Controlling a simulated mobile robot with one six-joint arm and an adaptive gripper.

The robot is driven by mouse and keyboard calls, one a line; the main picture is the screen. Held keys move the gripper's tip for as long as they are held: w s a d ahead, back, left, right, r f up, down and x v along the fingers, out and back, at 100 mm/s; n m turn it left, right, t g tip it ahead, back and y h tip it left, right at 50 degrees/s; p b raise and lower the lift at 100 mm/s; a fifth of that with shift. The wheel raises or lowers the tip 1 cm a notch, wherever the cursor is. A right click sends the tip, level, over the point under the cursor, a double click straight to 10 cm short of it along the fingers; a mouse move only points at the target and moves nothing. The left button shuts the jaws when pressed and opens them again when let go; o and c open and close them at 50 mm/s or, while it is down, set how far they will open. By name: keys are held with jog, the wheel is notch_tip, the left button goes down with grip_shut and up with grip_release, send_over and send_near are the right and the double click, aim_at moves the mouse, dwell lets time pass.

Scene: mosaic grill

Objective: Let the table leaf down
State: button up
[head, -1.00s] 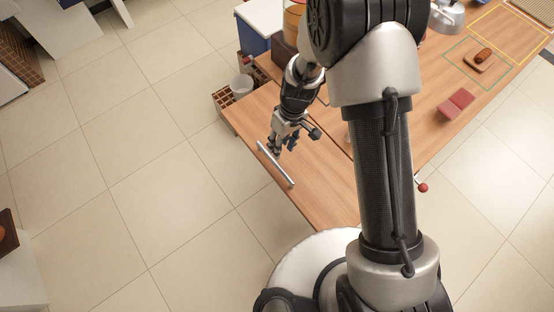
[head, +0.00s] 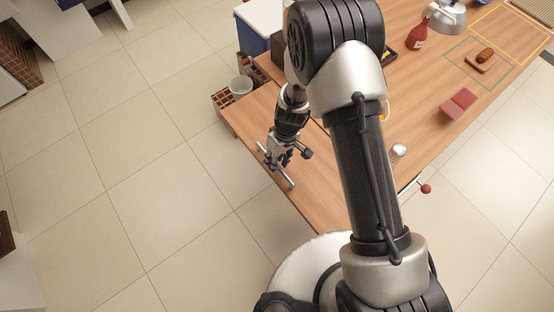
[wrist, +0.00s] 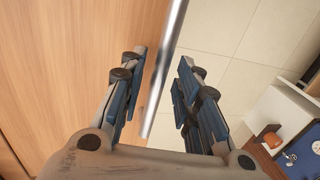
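The table leaf (head: 312,198) is the near-left wooden panel, level with the main table top (head: 408,95) and divided from it by a dark seam. A silver bar handle (head: 289,183) runs along its outer edge. My gripper (head: 280,163) is over the middle of the bar and hides part of it. In the wrist view my gripper (wrist: 158,92) is open, with the bar (wrist: 165,65) between its blue-padded fingers and a gap on each side. The leaf's wood (wrist: 60,55) fills the left of that view. A rod with a red knob (head: 426,188) sticks out at the table's front edge.
A shaker (head: 398,151), a red bottle (head: 417,36) and a red block (head: 458,103) stand on the main table. Tiled floor left of the leaf is clear.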

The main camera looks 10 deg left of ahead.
grip_shut()
dwell(0.3)
